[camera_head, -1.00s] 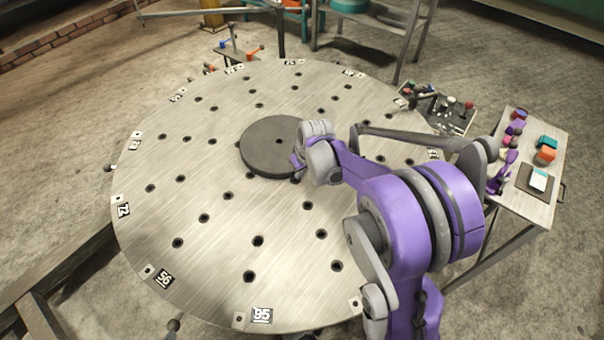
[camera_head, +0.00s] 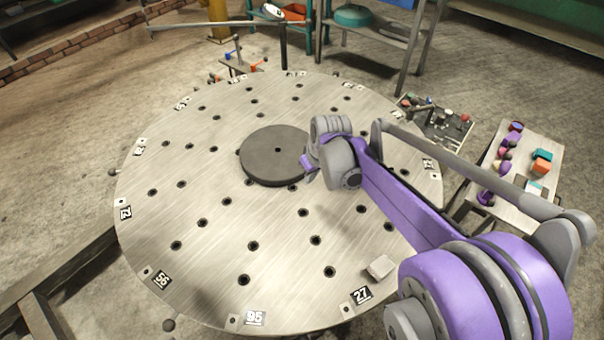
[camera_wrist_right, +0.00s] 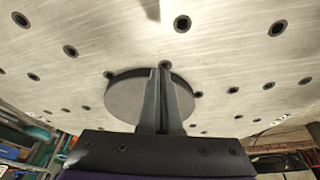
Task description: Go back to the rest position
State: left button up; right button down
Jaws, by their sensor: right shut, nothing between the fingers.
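My right arm comes in from the lower right of the head view and reaches over a large round metal table (camera_head: 200,225). My right gripper (camera_head: 309,165) is near the dark round hub disc (camera_head: 268,150) at the table's middle, at the disc's right edge in the picture. The wrist hides part of the fingers there. In the right wrist view the two fingers (camera_wrist_right: 161,72) are together with nothing between them, in front of the disc (camera_wrist_right: 125,97). Whether they touch the disc cannot be told. My left gripper is not in view.
A small pale block (camera_head: 380,267) lies near the table's rim by label 27. A side table (camera_head: 515,205) with colored items and a dark tray of small parts (camera_head: 437,122) stand at the right. A metal rack (camera_head: 400,42) stands behind. The table's left half is clear.

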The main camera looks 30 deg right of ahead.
jog(key=shift+a+r, duration=0.1)
jog(key=shift+r, duration=0.05)
jog(key=s+a+r+t+p, duration=0.1)
jog(key=s+a+r+p, duration=0.1)
jog(key=s+a, duration=0.5)
jog(key=s+a+r+t+p, duration=0.1)
jog(key=s+a+r+p, duration=0.2)
jog(key=s+a+p, duration=0.2)
jog(key=shift+s+a+r, duration=0.35)
jog(key=shift+s+a, duration=1.1)
jog(key=shift+s, duration=0.4)
